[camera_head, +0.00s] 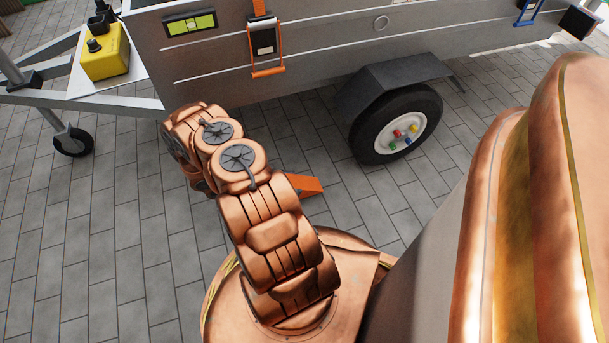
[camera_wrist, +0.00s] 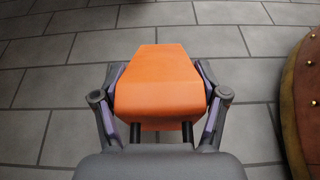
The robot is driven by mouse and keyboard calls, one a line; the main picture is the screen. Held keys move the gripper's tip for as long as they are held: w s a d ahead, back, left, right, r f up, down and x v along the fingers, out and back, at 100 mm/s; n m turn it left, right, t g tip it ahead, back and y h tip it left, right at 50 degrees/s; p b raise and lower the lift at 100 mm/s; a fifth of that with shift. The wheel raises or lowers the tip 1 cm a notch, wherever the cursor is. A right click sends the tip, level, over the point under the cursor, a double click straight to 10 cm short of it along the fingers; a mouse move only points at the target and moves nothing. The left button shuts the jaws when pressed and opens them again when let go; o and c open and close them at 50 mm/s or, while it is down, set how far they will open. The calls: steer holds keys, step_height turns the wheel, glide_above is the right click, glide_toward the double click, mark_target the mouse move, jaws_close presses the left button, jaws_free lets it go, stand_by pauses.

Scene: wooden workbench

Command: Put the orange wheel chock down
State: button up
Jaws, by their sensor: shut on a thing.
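The orange wheel chock (camera_wrist: 158,80) is between the two fingers of my gripper (camera_wrist: 160,100) in the wrist view, with both fingers against its sides. My gripper is shut on it. Grey paving shows around the chock, but I cannot tell how far above the ground it is. In the head view the tapered end of the chock (camera_head: 306,186) sticks out to the right from behind my arm. The rest of the chock and my gripper are mostly hidden by the arm there.
A grey trailer (camera_head: 320,55) stands at the back, with a black-tyred wheel (camera_head: 395,125) right of the chock. A small jockey wheel (camera_head: 73,141) and a yellow box (camera_head: 104,55) are at left. The paving (camera_head: 90,220) at left is clear.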

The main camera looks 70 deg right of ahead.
steer(key=shift+s+d+f+b, duration=0.25)
steer(key=shift+d+f+b, duration=0.55)
steer(key=shift+d, duration=0.65)
steer(key=shift+s+d+f+b, duration=0.3)
steer(key=shift+d+f+b, duration=0.45)
steer(key=shift+d, duration=0.7)
steer(key=shift+s+d+f+b, duration=0.25)
steer(key=shift+d+f+b, duration=0.35)
steer(key=shift+d+b, duration=0.6)
steer(key=shift+d+f, duration=0.1)
steer(key=shift+d, duration=0.1)
steer(key=o, duration=1.8)
steer(key=shift+c, duration=0.2)
steer(key=shift+w+a+r+p, duration=0.15)
steer(key=shift+r+p, duration=0.15)
steer(key=shift+p, duration=0.15)
steer(key=p+v, duration=0.5)
steer(key=v, duration=0.6)
steer(key=shift+w+a, duration=0.15)
steer(key=shift+w, duration=0.1)
